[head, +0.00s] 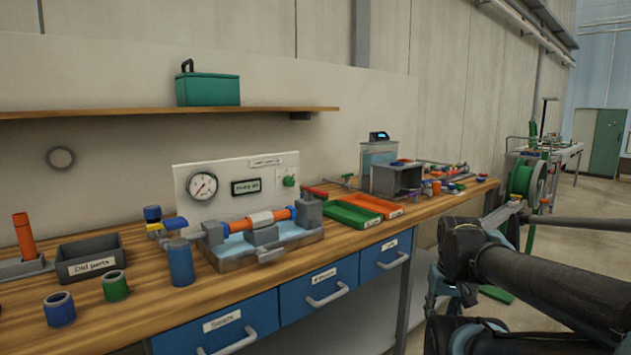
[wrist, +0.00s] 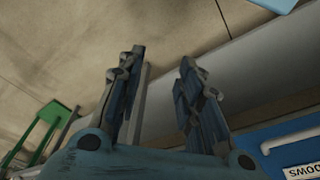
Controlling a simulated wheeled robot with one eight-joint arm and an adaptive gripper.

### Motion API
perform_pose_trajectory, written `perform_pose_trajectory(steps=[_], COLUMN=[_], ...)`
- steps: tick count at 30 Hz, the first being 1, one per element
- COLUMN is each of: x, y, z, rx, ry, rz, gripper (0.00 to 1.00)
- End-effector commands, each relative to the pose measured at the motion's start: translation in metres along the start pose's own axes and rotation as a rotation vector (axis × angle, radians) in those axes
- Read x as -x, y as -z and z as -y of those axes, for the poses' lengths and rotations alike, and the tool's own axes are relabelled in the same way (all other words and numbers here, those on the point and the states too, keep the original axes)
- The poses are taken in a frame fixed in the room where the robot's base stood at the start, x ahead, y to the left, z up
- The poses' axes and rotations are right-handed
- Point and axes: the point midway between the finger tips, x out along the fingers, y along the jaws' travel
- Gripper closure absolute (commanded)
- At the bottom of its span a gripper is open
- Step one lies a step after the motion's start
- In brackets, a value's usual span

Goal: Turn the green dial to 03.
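A small green knob (head: 290,181), the only dial-like green thing I can make out, sits on the white gauge panel (head: 228,168) at the back of the bench in the head view. Any numbers or pointer on it are too small to read. My gripper (wrist: 162,56) shows in the wrist view with its two fingers apart and nothing between them. It is away from the knob; the wrist view shows floor and the bench's drawer side, not the panel. In the head view my arm is at the lower right, in front of the bench.
A round gauge (head: 203,186) is left of the knob. A pipe rig with an orange tube (head: 240,230) stands before the panel. A red-handled valve (head: 316,193), a green tray (head: 345,214) and an orange tray (head: 375,205) lie to the right. Blue drawers (head: 320,292) face the open floor.

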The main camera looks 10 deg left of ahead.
Motion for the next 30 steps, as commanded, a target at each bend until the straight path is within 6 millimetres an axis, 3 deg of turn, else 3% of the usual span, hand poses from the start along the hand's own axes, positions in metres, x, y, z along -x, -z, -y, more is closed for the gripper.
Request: perform_pose_trajectory(steps=[9,12,16,20,30], x=[0.000,0.005,0.013,0.027,0.079], y=[0.000,-0.005,0.001,0.023,0.103], z=[0.000,0.001,0.010,0.031,0.110], rx=[0.000,0.000,-0.005,-0.015,-0.042], ry=[0.000,0.003,0.040,0.130,0.459], rz=[0.000,-0.008,-0.007,0.005,0.047], gripper=[0.67,0.49,0.49,0.49,0.49])
